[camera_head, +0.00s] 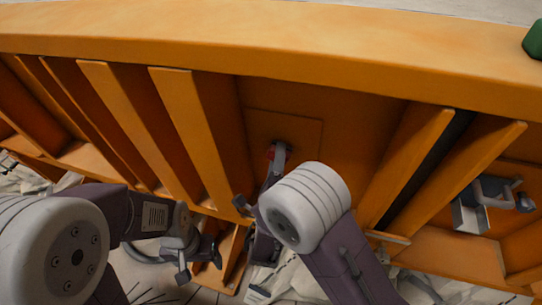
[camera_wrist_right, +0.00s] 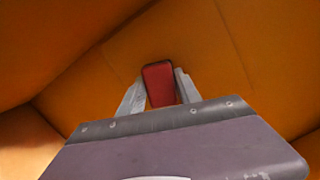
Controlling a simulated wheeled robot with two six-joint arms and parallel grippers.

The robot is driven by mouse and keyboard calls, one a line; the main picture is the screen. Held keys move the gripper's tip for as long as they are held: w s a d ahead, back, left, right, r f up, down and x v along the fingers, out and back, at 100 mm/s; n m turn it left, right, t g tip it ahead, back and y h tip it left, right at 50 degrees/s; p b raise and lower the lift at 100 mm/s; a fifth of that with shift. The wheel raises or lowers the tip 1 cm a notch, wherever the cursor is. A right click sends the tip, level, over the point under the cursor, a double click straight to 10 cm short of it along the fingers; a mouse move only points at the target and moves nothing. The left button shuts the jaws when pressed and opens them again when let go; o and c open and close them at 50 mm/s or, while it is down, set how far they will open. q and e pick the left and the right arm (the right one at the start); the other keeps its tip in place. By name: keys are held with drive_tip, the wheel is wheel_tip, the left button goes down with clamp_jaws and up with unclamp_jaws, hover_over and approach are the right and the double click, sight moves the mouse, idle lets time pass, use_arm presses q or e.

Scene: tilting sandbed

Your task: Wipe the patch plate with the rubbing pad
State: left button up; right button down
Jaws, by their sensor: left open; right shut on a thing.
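The patch plate (camera_head: 301,133) is a faintly outlined orange square on the orange side wall, between upright ribs. My right gripper (camera_head: 277,156) is in front of it, shut on the red rubbing pad (camera_head: 271,153). In the right wrist view the pad (camera_wrist_right: 159,82) sits between the two grey fingers, its red face showing against the orange wall. I cannot tell whether the pad touches the plate. My left gripper (camera_head: 200,265) is open and empty, low and left of the plate. My right forearm hides the wall below the plate.
Orange ribs (camera_head: 190,130) stand out left of the plate, and more ribs (camera_head: 418,165) stand to its right. A thick orange rim (camera_head: 300,50) runs above. A grey metal bracket (camera_head: 470,215) is at the right. A green object (camera_head: 535,40) shows at the top right corner.

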sight(301, 151)
drive_tip(key=shift+s+d, duration=0.3)
drive_tip(key=shift+d, duration=0.7)
drive_tip(key=shift+s+d, duration=0.3)
drive_tip(key=shift+d, duration=0.7)
drive_tip(key=shift+s+d, duration=0.3)
drive_tip(key=shift+d, duration=0.7)
drive_tip(key=shift+w+a+r+p, duration=0.1)
drive_tip(key=shift+w+a+p, duration=0.15)
drive_tip(key=shift+a, duration=0.55)
drive_tip(key=shift+w+a+p, duration=0.25)
drive_tip(key=shift+a, duration=0.5)
drive_tip(key=shift+w+a+r+p, duration=0.1)
drive_tip(key=shift+w+a+p, duration=0.15)
drive_tip(key=shift+a, duration=0.55)
drive_tip(key=shift+w+a+f, duration=0.1)
drive_tip(key=shift+w+a, duration=0.15)
drive_tip(key=shift+a, duration=0.55)
drive_tip(key=shift+w+a+f, duration=0.1)
drive_tip(key=shift+w+a, duration=0.15)
drive_tip(key=shift+a, duration=0.5)
drive_tip(key=shift+a+v, duration=0.25)
drive_tip(key=shift+v, duration=1.25)
drive_tip(key=shift+a+v, duration=0.2)
drive_tip(key=shift+v, duration=1.3)
drive_tip(key=shift+r, duration=0.15)
